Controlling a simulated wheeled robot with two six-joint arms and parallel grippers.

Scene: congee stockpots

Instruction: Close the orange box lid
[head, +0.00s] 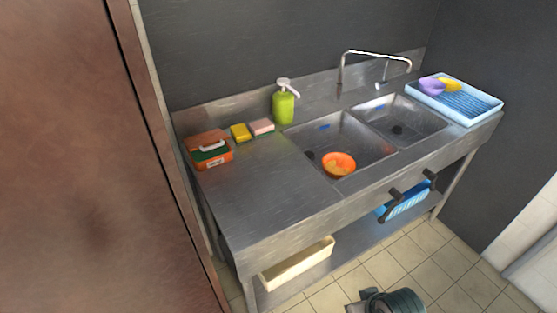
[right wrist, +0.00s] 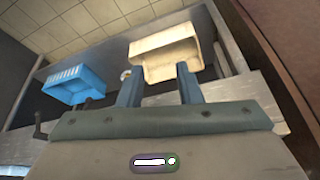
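The orange box (head: 213,162) sits at the left end of the steel counter, near the back wall. Its orange lid (head: 205,137) appears raised at the rear, with green showing inside and a white handle across the front. No gripper is near the box. In the right wrist view my right gripper (right wrist: 158,75) has its two fingers apart with nothing between them. My left gripper is in neither view.
A yellow sponge (head: 240,132), a pink sponge (head: 262,126) and a green soap bottle (head: 284,105) stand right of the box. An orange bowl (head: 339,164) is in the left sink. The counter (head: 255,190) before the box is clear. A cream bin (head: 298,263) is below.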

